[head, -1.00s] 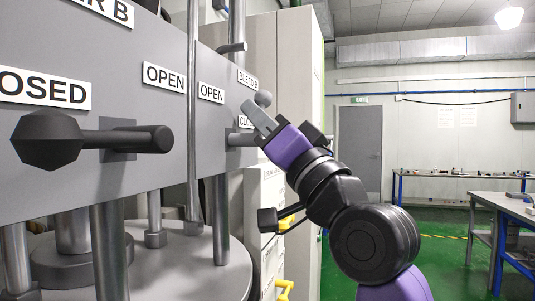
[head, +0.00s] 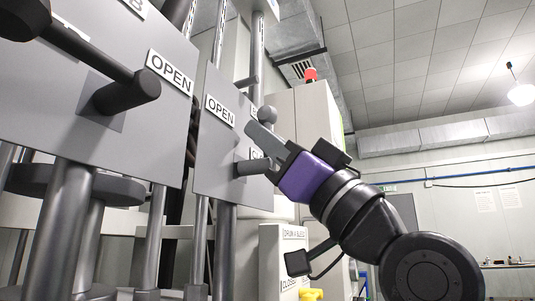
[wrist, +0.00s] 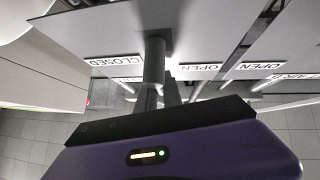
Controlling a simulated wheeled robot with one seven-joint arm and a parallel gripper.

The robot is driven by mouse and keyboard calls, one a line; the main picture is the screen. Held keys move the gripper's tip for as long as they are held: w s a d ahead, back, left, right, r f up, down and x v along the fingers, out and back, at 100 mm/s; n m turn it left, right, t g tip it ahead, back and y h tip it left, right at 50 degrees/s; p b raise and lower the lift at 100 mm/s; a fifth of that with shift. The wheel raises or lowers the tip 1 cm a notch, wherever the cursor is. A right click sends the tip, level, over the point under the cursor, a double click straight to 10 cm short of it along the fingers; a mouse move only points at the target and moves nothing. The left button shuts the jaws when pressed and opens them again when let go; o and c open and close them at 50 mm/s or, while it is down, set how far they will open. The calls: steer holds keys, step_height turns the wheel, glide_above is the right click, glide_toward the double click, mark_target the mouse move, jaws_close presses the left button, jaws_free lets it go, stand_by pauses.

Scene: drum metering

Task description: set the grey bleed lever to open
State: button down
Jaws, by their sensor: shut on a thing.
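The grey bleed lever shows in the head view as a stubby hub (head: 252,167) on a grey panel and a round knob (head: 267,115) above it. My gripper (head: 258,136) is shut on the lever between hub and knob, and its fingers hide the lever's arm. The OPEN label (head: 220,110) is on the panel left of the lever. The CLOSED label is mostly hidden behind my gripper in the head view. In the wrist view the lever's grey post (wrist: 154,60) stands between the CLOSED label (wrist: 115,65) and the OPEN label (wrist: 197,67).
A larger panel with a dark lever (head: 130,93) and its own OPEN label (head: 170,72) stands close on the left. Vertical rods and pipes stand below the panels. A pale cabinet (head: 283,255) is below my gripper. The room on the right is open.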

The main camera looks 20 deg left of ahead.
steer(key=shift+s+d+r, duration=0.1)
steer(key=shift+d+r, duration=0.3)
steer(key=shift+d, duration=0.1)
steer(key=c, duration=1.5)
jaws_free()
steer(key=shift+a+f, duration=0.1)
steer(key=shift+f, duration=0.05)
steer(key=v, duration=0.7)
steer(key=shift+d+f+b, duration=0.25)
steer(key=shift+d+b, duration=0.05)
